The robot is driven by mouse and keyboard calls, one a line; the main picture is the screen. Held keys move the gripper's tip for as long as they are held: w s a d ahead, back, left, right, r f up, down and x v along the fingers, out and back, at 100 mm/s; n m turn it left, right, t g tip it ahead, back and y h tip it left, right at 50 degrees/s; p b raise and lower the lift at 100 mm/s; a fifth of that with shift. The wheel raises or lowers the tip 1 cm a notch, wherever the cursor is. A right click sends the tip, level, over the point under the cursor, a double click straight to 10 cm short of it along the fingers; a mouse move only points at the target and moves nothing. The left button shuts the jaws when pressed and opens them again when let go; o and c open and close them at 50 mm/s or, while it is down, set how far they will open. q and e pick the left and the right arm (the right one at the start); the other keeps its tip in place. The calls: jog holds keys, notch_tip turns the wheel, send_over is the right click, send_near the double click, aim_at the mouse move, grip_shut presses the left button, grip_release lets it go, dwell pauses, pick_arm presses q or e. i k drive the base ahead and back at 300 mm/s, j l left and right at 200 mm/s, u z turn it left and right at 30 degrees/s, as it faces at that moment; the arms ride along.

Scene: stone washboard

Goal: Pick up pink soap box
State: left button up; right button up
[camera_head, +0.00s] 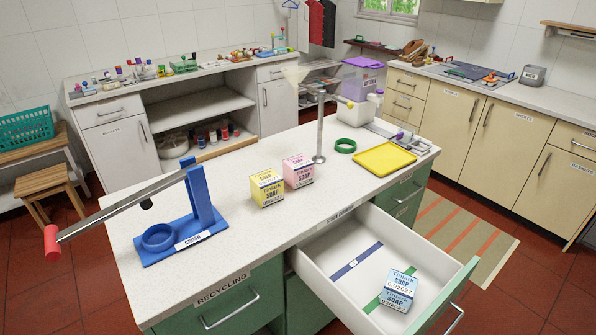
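The pink soap box (299,170) stands upright on the white speckled counter (225,250) in the middle of the head view. A yellow soap box (266,188) stands just left of it and a little nearer, close beside it. I cannot tell if the two touch. The foot of a grey metal post (320,130) is just right of and behind the pink box. Neither of my grippers shows in this view.
An open drawer (335,282) juts out in front, holding blue soap boxes (402,284). A blue lever crusher (203,200) stands left, its red-tipped lever reaching over the counter edge. A yellow tray (384,158) and green ring (346,146) lie right.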

aim_at(298, 170)
jog(key=k+u, duration=0.1)
jog(key=u, duration=0.3)
jog(key=k+l+u, duration=0.1)
jog(key=u, duration=0.3)
jog(key=k+u, duration=0.15)
jog(key=u, duration=0.25)
